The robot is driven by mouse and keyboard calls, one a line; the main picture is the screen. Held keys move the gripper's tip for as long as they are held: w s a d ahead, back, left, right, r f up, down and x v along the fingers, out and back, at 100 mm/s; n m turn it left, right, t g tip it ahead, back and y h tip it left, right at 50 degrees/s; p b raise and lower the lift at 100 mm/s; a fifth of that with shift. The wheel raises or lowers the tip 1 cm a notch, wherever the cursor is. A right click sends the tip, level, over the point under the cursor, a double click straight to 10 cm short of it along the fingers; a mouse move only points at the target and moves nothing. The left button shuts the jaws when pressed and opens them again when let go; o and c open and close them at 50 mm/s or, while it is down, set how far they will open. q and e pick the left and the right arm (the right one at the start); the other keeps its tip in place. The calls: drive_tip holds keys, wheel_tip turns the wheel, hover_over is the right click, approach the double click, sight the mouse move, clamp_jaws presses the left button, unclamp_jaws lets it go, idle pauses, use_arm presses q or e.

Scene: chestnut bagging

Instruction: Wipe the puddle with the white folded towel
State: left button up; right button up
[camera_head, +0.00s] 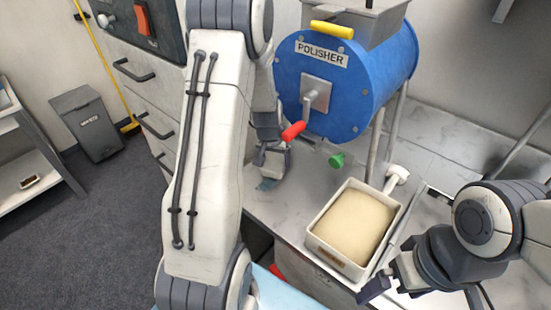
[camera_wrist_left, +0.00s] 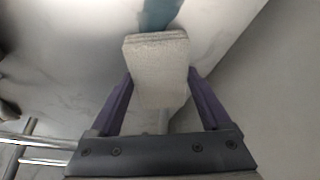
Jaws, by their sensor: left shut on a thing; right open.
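The white folded towel (camera_wrist_left: 157,65) is a thick pale block between the purple fingers of my left gripper (camera_wrist_left: 159,88) in the left wrist view. In the head view my left gripper (camera_head: 273,164) is low over the counter, left of the polisher, partly hidden by my own arm. The puddle (camera_wrist_left: 160,14) is a blue-grey strip just beyond the towel's far edge. A small bluish part of it (camera_head: 266,184) shows in the head view below the gripper. I cannot tell whether the towel touches the counter. My right gripper (camera_head: 392,291) is open and empty at the lower right.
The blue polisher (camera_head: 340,80) stands behind, with a red-handled crank (camera_head: 293,131) close to my left gripper and a green knob (camera_head: 337,160). A tray of pale grain (camera_head: 354,226) sits on the counter to the right. The counter (camera_head: 288,205) between is clear.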

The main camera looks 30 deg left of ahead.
use_arm(q)
drive_tip(key=shift+f+b, duration=0.85)
drive_tip(key=shift+f, duration=0.2)
idle(0.5)
